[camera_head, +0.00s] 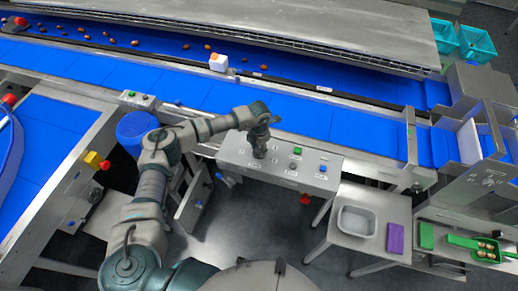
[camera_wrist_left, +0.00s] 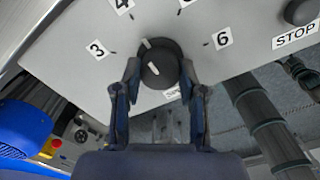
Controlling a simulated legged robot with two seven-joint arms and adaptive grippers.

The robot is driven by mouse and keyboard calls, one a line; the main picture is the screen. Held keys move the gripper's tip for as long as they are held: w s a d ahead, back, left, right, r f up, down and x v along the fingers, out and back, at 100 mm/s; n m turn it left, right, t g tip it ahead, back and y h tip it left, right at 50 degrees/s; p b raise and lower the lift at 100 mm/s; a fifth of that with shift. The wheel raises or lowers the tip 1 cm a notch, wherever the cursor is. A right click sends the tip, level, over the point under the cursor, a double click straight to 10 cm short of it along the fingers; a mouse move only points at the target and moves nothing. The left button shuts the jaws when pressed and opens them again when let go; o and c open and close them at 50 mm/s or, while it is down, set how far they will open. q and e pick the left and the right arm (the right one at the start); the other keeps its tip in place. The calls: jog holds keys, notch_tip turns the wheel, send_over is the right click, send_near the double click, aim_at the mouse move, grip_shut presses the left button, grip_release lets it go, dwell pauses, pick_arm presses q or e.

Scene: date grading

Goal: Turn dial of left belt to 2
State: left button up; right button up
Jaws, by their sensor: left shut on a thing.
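The control panel (camera_head: 318,172) of the belt stands in the middle of the head view. My left gripper (camera_head: 260,148) comes down onto its upper left part, hiding most of the dial there. In the left wrist view, the round black dial (camera_wrist_left: 160,66) sits between the two fingers of my left gripper (camera_wrist_left: 158,82), which are shut on its sides. White marks on the dial point up and slightly left, roughly toward the label 4 (camera_wrist_left: 123,5); the exact setting is hard to tell. Label 3 (camera_wrist_left: 96,48) is left and label 6 (camera_wrist_left: 222,39) right. No label 2 is visible. My right gripper is out of view.
A green button (camera_head: 298,150) and other controls lie right of the dial. A STOP label (camera_wrist_left: 295,34) shows in the wrist view. The blue belt (camera_head: 300,115) with a metal rail runs behind the panel. A grey tray (camera_head: 341,225) stands on a side table at right.

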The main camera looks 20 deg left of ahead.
pick_arm(q)
jog(key=n, duration=0.5)
jog(key=shift+w+r+n, duration=0.1)
jog(key=shift+n, duration=0.3)
jog(key=n, duration=0.9)
jog(key=shift+r+p, duration=0.1)
jog(key=shift+p, duration=0.25)
jog(key=n+p, duration=0.1)
jog(key=n, duration=0.3)
jog(key=shift+w+n, duration=0.1)
jog(key=shift+n, duration=0.3)
jog(key=o, duration=0.9)
jog(key=shift+o, duration=1.2)
jog(key=shift+d, duration=0.1)
